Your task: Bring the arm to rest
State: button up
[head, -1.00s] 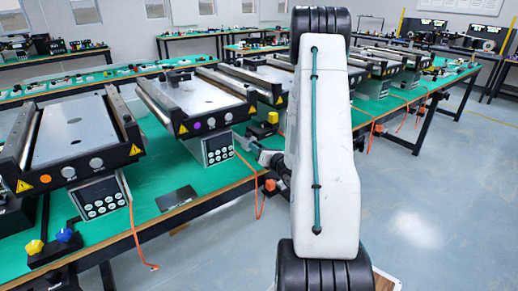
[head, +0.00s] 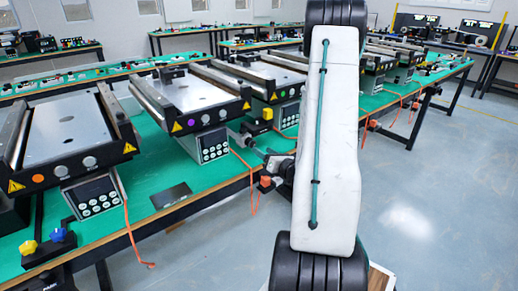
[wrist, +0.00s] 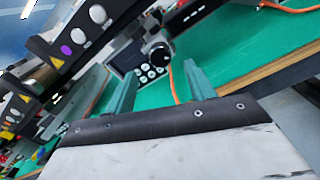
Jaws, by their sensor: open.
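My gripper shows in the wrist view (wrist: 163,88), with two green fingers spread apart and nothing between them. Beyond the fingers lie a keypad box (wrist: 150,62) and the green tabletop (wrist: 235,50). In the head view my white arm link with a green cable stands upright in front of the bench. It hides part of the bench, and the gripper's fingertips are not clear there.
Mini conveyors (head: 195,95) stand in a row on the green bench (head: 150,165), with keypad boxes (head: 213,145) below. Orange cables (head: 131,240) hang over the front edge. Blue and yellow knobs (head: 45,240) sit at lower left. The floor (head: 420,200) at right is clear.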

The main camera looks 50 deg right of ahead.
jog(key=shift+s, duration=0.3)
dwell(0.5)
